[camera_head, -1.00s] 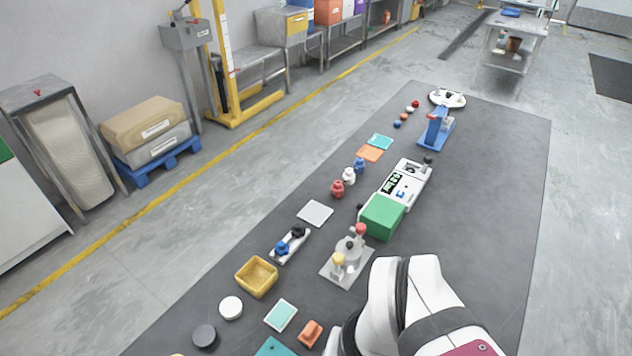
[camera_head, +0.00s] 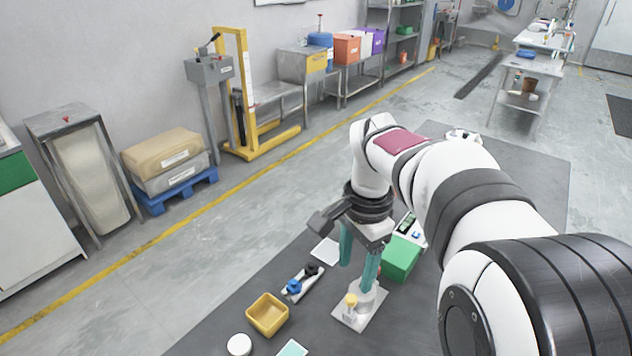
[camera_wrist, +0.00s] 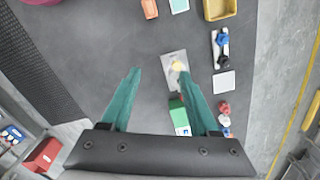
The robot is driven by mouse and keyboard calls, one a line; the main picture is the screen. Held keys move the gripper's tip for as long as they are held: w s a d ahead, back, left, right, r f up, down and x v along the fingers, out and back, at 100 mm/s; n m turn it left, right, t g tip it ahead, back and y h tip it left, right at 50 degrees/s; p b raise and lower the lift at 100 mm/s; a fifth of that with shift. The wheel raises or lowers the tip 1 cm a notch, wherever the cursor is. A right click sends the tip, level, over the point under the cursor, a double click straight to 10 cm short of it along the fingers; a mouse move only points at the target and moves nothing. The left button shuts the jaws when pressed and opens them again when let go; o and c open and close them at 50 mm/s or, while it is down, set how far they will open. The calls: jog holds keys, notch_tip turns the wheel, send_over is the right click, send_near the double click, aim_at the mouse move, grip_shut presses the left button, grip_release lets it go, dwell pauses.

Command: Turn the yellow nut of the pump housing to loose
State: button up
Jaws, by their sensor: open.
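The pump housing is a grey plate (camera_head: 372,312) with a pale round body on the dark mat, in front of the green box. The yellow nut (camera_head: 351,300) stands at its near left side. It also shows in the wrist view (camera_wrist: 177,65), close beside the right fingertip. My gripper (camera_head: 357,276) is open and empty, with teal fingers pointing down above the housing. The right finger hides part of the housing, including the red knob seen earlier. In the wrist view my gripper (camera_wrist: 160,72) has its fingers wide apart. I cannot tell whether a finger touches the housing.
The green box (camera_head: 400,257) stands close behind the housing. A white block with blue and black knobs (camera_head: 303,284) and a yellow bin (camera_head: 267,314) lie to the left. A white square pad (camera_head: 326,251) lies behind the block. In the wrist view, bare mat (camera_wrist: 75,50) lies to the left.

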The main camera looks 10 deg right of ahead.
aim_at(351, 298)
jog(key=w+d+f+m, duration=0.2)
jog(key=w+f, duration=0.1)
jog(key=w, duration=0.4)
notch_tip(351, 298, down, 15)
jog(key=shift+s+d, duration=0.1)
jog(key=shift+s, duration=0.05)
grip_shut()
